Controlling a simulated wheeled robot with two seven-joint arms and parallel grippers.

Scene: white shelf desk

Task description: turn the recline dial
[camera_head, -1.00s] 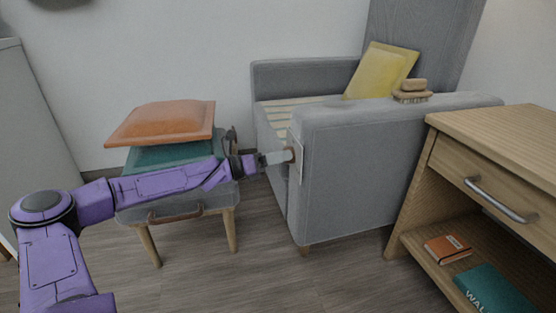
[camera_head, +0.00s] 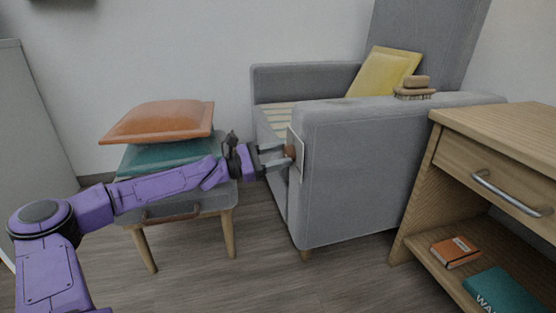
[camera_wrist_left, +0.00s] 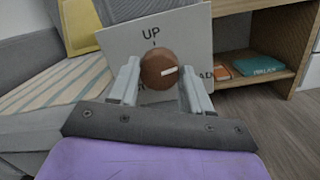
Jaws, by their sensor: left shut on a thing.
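The recline dial (camera_wrist_left: 160,70) is a round brown knob with a pale pointer line, on a white plate (camera_wrist_left: 195,38) marked "UP" at the top. In the left wrist view the pointer points right, tilted slightly up, toward partly hidden lettering. In the head view the dial (camera_head: 290,152) sits on the front of the grey armchair's arm (camera_head: 345,165). My left gripper (camera_head: 286,154) is shut on the dial, with one finger on each side of it; its fingers also show in the left wrist view (camera_wrist_left: 158,82). My right gripper is not in view.
A stool (camera_head: 188,202) with teal and orange cushions (camera_head: 158,122) stands behind my left arm. A wooden cabinet (camera_head: 500,135) with books on its lower shelf stands right of the armchair.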

